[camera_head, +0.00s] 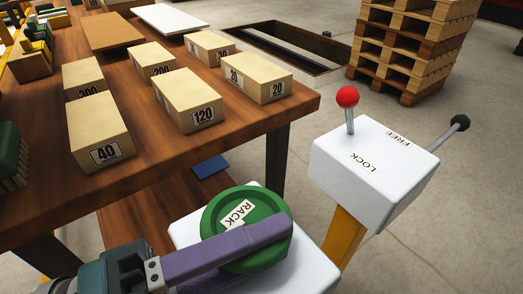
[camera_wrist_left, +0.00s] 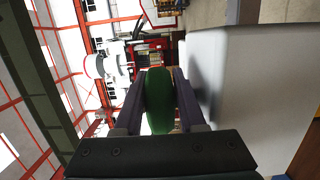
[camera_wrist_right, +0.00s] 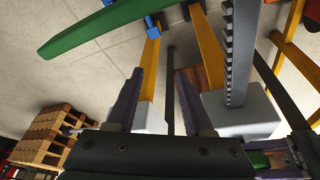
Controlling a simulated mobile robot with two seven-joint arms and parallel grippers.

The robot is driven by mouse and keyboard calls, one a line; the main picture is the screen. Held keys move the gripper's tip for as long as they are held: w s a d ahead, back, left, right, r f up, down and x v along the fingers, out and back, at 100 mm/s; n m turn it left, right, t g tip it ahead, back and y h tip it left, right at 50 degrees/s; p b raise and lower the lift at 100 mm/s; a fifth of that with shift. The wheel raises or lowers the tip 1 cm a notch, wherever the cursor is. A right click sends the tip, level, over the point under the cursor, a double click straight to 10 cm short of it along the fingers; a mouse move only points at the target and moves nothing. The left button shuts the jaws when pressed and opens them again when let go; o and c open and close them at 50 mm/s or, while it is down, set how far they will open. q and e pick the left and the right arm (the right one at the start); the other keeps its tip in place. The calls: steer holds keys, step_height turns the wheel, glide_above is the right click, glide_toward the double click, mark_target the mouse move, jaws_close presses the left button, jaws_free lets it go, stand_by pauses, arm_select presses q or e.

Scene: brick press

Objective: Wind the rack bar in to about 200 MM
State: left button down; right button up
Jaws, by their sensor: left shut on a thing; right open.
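The green wheel (camera_head: 218,216) marked RACK sits on a white housing (camera_head: 188,232) at the bottom of the head view. My left gripper (camera_head: 262,238) is shut on its rim, with one purple finger across its near side. The left wrist view shows the green rim (camera_wrist_left: 160,100) between both fingers. In the right wrist view a grey toothed bar (camera_wrist_right: 241,50), seemingly the rack bar, stands above a grey block. My right gripper (camera_wrist_right: 158,95) is open and empty, apart from that bar. I see no millimetre scale.
A white box (camera_head: 355,180) marked LOCK and FREE carries a red-knobbed lever (camera_head: 347,98) and a black-knobbed rod (camera_head: 459,123). A wooden table (camera_head: 235,135) holds several numbered blocks. Pallets (camera_head: 415,45) stand behind, beside a floor pit (camera_head: 290,48). The right-hand floor is clear.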

arm_select(q)
steer(key=g, duration=0.1)
steer(key=m+g+b, duration=0.1)
steer(key=m+g+h+b, duration=0.1)
steer(key=shift+a+f, duration=0.15)
steer(key=shift+a, duration=0.1)
steer(key=shift+s+a+m+g+h+b, duration=0.15)
steer(key=shift+m+g+h+b, duration=0.25)
steer(key=shift+m+g+b, duration=1.05)
steer(key=shift+g+p, duration=0.5)
steer(key=shift+g, duration=0.15)
steer(key=shift+r, duration=0.2)
steer(key=c, duration=0.8)
jaws_free()
steer(key=shift+o, duration=0.2)
steer(key=shift+a, duration=0.15)
steer(key=a, duration=0.9)
steer(key=shift+s+a, duration=0.15)
steer(key=shift+a, duration=0.25)
